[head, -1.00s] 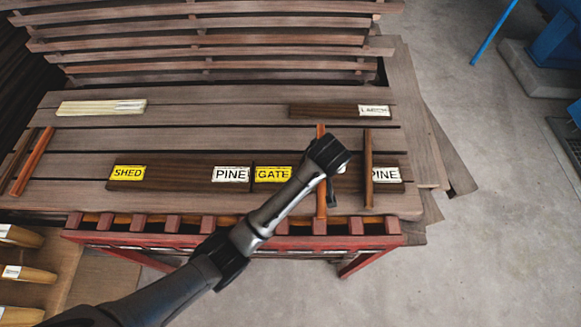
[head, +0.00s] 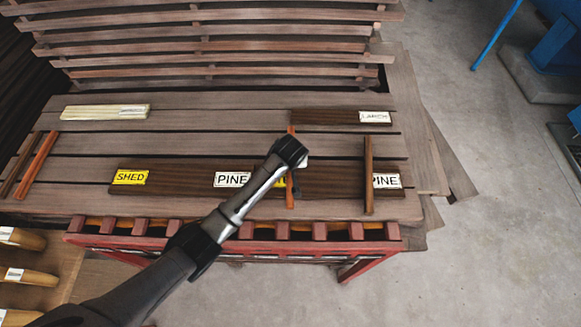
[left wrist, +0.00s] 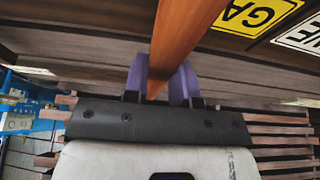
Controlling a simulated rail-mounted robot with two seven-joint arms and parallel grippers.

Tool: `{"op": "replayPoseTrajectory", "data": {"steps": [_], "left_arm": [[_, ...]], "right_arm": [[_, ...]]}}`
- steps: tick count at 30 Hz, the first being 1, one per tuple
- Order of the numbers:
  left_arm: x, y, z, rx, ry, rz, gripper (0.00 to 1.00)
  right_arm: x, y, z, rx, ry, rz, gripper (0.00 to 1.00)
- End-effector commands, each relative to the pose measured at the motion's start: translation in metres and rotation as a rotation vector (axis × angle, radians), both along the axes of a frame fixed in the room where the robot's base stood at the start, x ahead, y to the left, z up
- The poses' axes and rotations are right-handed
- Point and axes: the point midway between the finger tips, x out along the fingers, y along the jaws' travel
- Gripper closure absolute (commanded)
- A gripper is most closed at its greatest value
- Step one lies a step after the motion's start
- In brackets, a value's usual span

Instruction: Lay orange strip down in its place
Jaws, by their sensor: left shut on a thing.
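My left gripper (left wrist: 160,80) is shut on the orange strip (left wrist: 182,38), with its purple fingers on either side of the strip in the left wrist view. In the head view the orange strip (head: 290,200) runs front to back across the dark boards, in front of the yellow GATE label. My left arm's end (head: 288,152) covers its middle. I cannot tell whether the strip touches the boards below. A brown strip (head: 368,175) lies to its right, across the dark board near the PINE label. My right gripper is not in view.
An orange strip (head: 37,163) and a darker strip lie at the left end of the slatted stack. A pale board (head: 95,113) and a dark LARCH board (head: 325,117) lie farther back. A red rack (head: 180,238) runs along the front.

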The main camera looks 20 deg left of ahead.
Motion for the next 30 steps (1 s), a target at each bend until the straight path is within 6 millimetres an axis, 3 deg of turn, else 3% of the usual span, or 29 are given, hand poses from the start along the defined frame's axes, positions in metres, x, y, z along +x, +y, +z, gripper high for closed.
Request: {"op": "replayPoseTrajectory", "data": {"steps": [9,22,23,30], "left_arm": [[-0.001,0.0,-0.034,0.001,0.002,-0.001,1.0],[-0.001,0.0,-0.039,0.001,0.001,-0.001,1.0],[-0.001,0.0,-0.039,0.001,0.001,-0.001,0.74],[-0.001,0.0,-0.039,0.001,0.001,-0.001,0.51]], "right_arm": [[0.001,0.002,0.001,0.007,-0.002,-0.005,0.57],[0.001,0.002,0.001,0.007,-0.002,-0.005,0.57],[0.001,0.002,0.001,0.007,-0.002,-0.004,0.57],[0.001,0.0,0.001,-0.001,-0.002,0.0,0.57]]}}
